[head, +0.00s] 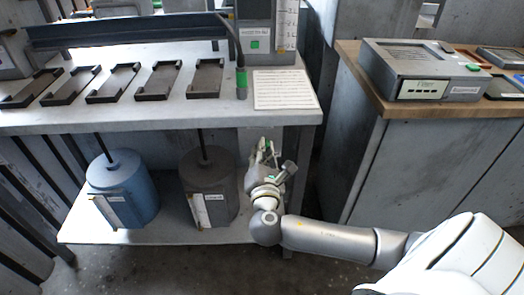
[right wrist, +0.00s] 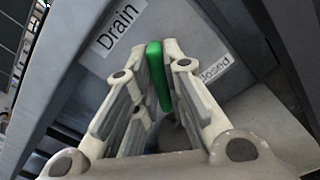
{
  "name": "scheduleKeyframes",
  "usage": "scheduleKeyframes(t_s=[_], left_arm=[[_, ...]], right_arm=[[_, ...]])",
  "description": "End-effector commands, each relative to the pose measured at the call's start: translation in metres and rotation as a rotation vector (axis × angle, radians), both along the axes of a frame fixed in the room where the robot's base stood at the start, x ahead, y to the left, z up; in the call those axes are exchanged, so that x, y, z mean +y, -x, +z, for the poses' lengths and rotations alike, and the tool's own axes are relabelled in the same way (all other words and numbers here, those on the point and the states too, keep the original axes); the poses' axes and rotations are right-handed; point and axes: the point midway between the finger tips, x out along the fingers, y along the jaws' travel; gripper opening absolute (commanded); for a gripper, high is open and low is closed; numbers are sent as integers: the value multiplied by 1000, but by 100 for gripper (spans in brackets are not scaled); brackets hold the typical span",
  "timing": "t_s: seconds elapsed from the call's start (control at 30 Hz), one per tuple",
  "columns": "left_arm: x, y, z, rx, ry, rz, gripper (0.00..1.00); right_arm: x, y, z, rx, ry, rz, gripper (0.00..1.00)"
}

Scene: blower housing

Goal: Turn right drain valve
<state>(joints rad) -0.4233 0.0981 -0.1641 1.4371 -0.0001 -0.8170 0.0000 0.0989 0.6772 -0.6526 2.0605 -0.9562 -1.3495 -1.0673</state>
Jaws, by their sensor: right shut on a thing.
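The right drain valve shows as a green lever handle (right wrist: 157,72) in the right wrist view, between my gripper's fingers. A "Drain" label (right wrist: 118,27) is at its upper left and a label reading "closed", partly covered, (right wrist: 214,70) at its right. My right gripper (head: 266,150) is shut on the handle, at the right front of the workbench, just under its top. My left gripper is not in view.
A blue canister (head: 122,190) and a dark grey canister (head: 207,185) stand on the lower shelf (head: 150,235), left of my right gripper. The workbench top (head: 150,112) overhangs them. A wood-topped cabinet (head: 400,160) stands at right, across a narrow gap.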

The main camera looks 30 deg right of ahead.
Motion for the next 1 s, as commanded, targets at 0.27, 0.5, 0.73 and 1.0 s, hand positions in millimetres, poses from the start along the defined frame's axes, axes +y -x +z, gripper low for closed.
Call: scheduleKeyframes(t_s=[0.27, 0.5, 0.73, 1.0], left_arm=[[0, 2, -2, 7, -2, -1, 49], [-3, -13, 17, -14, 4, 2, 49], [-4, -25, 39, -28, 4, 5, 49], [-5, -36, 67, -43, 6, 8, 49]], right_arm=[[0, 1, -4, -112, -194, -1, 0], [-1, 2, -6, -232, -389, -3, 0], [-1, 2, -7, -343, -567, -3, 0], [-2, 2, -8, -441, -727, -3, 0]])
